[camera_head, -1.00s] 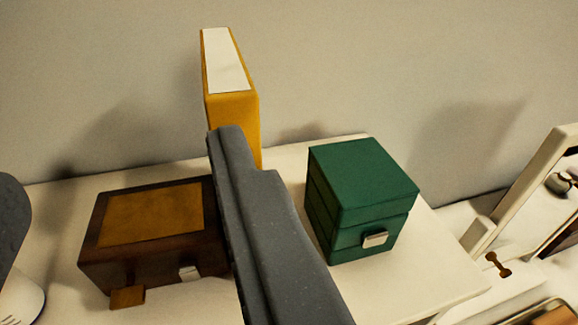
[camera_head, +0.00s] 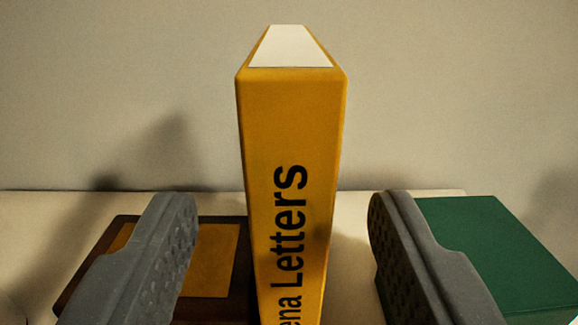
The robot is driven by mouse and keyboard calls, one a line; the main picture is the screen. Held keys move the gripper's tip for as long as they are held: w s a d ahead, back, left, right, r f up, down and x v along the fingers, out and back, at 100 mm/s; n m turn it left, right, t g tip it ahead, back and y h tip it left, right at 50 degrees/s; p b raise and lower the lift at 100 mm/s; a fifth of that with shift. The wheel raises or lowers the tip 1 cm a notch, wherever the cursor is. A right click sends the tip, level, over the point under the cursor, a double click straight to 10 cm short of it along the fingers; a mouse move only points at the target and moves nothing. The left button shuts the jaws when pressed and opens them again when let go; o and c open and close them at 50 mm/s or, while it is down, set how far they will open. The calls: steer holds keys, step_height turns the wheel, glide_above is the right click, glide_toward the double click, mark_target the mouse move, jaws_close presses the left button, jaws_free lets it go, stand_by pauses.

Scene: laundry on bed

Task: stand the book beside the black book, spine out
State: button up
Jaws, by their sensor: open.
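A yellow book (camera_head: 290,130) stands upright in the middle of the view, its spine facing me. Black lettering on the spine reads in part "ena Letters", and its white top page edge shows. My gripper (camera_head: 282,225) is open, one finger to the left of the book and one to the right. Clear gaps show between each finger and the book, so it is not held. The book's lower end is cut off by the picture edge. No black book shows in this view.
A brown box with a tan lid panel (camera_head: 215,262) lies behind the left finger. A green box (camera_head: 475,245) is behind the right finger. Both are on a pale surface (camera_head: 348,225) against a plain wall (camera_head: 440,90).

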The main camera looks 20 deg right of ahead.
steer(key=shift+x, duration=1)
steer(key=shift+f+p+x, duration=0.15)
steer(key=shift+p+x, duration=0.2)
steer(key=shift+x, duration=1)
steer(key=shift+f+p+x, duration=0.2)
steer(key=shift+p+x, duration=0.15)
steer(key=shift+x, duration=1.05)
steer(key=shift+s, duration=0.1)
jaws_close()
